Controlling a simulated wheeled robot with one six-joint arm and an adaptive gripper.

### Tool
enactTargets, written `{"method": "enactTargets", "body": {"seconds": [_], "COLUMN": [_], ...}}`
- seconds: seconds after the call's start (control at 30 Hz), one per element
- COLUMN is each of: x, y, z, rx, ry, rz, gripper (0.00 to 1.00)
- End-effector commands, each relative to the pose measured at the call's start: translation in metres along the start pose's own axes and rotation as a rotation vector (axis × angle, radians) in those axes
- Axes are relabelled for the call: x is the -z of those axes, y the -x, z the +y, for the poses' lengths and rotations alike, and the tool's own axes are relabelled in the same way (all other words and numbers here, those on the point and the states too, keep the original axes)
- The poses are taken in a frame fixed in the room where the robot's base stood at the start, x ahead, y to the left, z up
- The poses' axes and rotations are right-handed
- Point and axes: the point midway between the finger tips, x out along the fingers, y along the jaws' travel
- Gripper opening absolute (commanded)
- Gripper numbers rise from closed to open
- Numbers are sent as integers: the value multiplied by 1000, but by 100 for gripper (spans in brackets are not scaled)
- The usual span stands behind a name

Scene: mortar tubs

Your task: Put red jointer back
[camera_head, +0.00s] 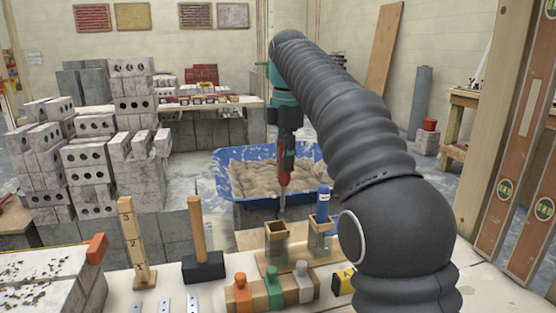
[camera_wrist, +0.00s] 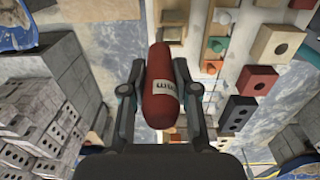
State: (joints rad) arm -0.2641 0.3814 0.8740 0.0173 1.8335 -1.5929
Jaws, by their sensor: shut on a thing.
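The red jointer (camera_head: 284,168) hangs upright in the head view, its thin metal end pointing down. My gripper (camera_head: 286,150) is shut on its red handle. In the wrist view the red handle (camera_wrist: 160,85), with a white label, sits between the two fingers. A wooden rack with two square sockets stands on the bench below. The left socket (camera_head: 276,244) looks empty, and the jointer's lower tip appears just above or behind its rim; I cannot tell the depth. The right socket (camera_head: 319,243) holds a blue jointer (camera_head: 323,203).
A wooden block (camera_head: 300,289) with orange, green and white-topped pieces stands in front of the rack. A mallet (camera_head: 201,250) stands to its left. A blue tub (camera_head: 222,172) of mortar is behind. My arm covers the right side.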

Motion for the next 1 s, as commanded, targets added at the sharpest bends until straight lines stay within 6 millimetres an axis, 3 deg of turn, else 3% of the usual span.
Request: {"method": "enactTargets", "body": {"seconds": [0.1,0.2,1.0], "x": [18,23,21], "y": [0,-1,-65], "z": [-9,-13,-17], "rx": [51,69,70], "ry": [-4,-9,-11], "rz": [-18,-23,-22], "gripper": [0,0,0]}}
